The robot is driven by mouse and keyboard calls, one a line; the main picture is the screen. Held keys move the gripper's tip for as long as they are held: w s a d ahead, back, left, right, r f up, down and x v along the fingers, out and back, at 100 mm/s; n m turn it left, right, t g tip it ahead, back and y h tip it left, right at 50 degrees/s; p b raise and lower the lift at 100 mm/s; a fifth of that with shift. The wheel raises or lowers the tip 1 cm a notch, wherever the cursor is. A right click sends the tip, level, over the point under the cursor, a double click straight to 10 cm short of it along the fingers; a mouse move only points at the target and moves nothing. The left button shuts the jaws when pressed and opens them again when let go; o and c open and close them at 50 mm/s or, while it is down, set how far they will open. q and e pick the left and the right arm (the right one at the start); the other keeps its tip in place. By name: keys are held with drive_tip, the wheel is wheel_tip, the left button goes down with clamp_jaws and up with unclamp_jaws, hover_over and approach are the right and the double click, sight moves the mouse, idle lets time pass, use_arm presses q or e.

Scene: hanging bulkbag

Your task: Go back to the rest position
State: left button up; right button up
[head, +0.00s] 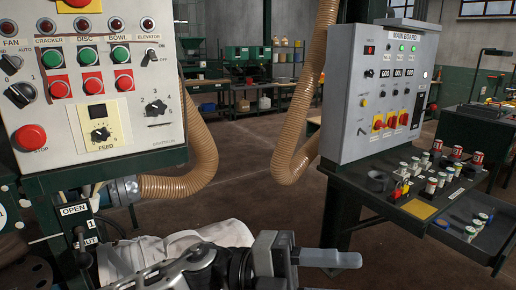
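White crumpled cloth (150,253), which looks like part of the bulk bag, shows at the bottom left below the control panel. Most of it is cut off by the frame or hidden behind my arm. My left gripper (345,259) is at the bottom centre, lying sideways with its grey-blue finger part pointing right. It is seen edge-on, so I cannot tell whether its fingers are apart. Nothing shows at its tip. My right gripper is not in view.
A control panel (142,52) with buttons and knobs stands close at left, with an OPEN/SHUT lever (84,243) below. A main board cabinet (350,110) and a shelf of small jars (425,212) stand at right. Ribbed hoses (205,150) hang between.

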use_arm(q)
drive_tip(key=w+a+f+n+t+y, duration=0.45)
drive_tip(key=f+n+t, duration=0.25)
drive_tip(key=n+t, duration=0.5)
drive_tip(key=w+a+f+n+t+y, duration=0.35)
drive_tip(key=a+f+n+t, duration=0.45)
drive_tip(key=n, duration=0.6)
drive_tip(key=s+a+f+n+g+y, duration=0.2)
drive_tip(key=s+a+f+n+y, duration=0.2)
drive_tip(key=f, duration=0.6)
drive_tip(key=s+a+f+n+g+y, duration=0.2)
drive_tip(key=s+a+f+n+y, duration=0.2)
drive_tip(key=s+a+f, duration=0.5)
drive_tip(key=shift+s+f+g+y, duration=0.4)
drive_tip(key=shift+s+f, duration=0.2)
drive_tip(key=shift+f, duration=0.1)
drive_tip(key=shift+o, duration=0.2)
